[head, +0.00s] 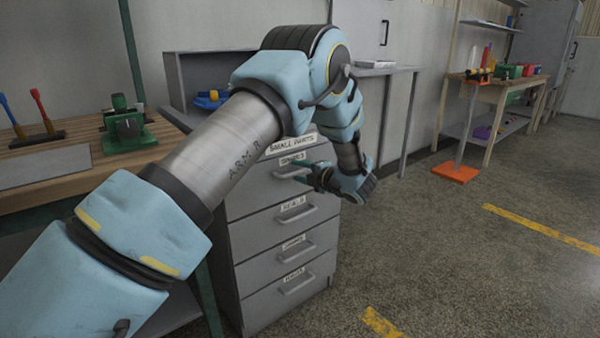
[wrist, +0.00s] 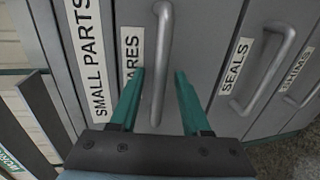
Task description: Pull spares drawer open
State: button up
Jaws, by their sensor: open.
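The spares drawer (head: 262,182) is the top drawer of a grey cabinet and looks shut. Its label, partly covered by a finger, reads "...ARES" in the wrist view (wrist: 131,50). Its bar handle (wrist: 161,50) runs between the two green fingers of my gripper (wrist: 160,85). The fingers are open, one on each side of the handle, with gaps showing. In the head view my gripper (head: 305,172) is at the front of the spares drawer, and my wrist hides part of the drawer's right side.
Below are the seals drawer (head: 292,216) and more labelled drawers with similar bar handles. A wooden bench (head: 75,160) with tools stands at the left. The floor right of the cabinet is open, with an orange-based stand (head: 455,172) farther back.

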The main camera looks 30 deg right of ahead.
grip_shut()
dwell(0.3)
dwell(1.1)
